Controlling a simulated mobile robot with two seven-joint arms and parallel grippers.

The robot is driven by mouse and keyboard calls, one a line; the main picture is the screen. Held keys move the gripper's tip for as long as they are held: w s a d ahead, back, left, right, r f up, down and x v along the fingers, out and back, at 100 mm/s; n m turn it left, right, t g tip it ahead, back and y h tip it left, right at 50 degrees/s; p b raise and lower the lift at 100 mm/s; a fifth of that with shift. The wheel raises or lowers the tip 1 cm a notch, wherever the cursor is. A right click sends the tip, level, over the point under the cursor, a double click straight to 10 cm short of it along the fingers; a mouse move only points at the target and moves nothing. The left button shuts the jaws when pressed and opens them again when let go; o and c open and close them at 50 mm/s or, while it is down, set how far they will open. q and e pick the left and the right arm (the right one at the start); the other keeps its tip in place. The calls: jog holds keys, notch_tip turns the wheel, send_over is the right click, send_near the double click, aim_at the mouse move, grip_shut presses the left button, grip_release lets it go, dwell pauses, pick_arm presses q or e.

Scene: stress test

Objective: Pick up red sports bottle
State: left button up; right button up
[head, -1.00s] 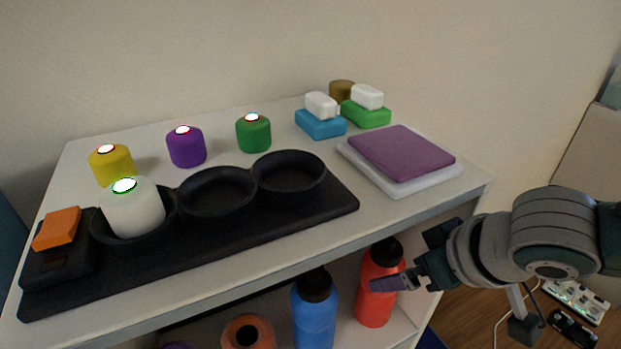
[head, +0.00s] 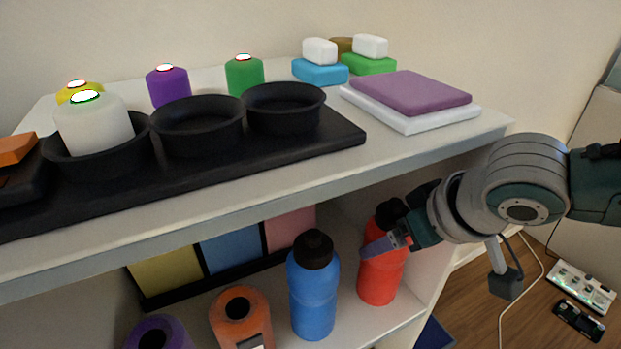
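The red sports bottle (head: 380,278) stands upright on the lower shelf at the right, with a black cap partly hidden by my gripper. My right gripper (head: 388,232) reaches in from the right at the bottle's upper body. One purple-grey finger lies across the bottle's front; the other finger is mostly hidden behind it. The finger bases look wide apart, so the gripper appears open around the bottle. Contact cannot be made out. My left gripper is not in view.
A blue bottle (head: 313,290) stands close left of the red one, with orange (head: 240,315) and purple (head: 160,335) containers farther left. The upper shelf edge (head: 250,208) overhangs them. A black tray (head: 345,135) and a purple slab (head: 410,92) lie on top.

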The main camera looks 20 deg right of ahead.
grip_shut()
dwell(0.4)
jog(key=shift+r, duration=0.2)
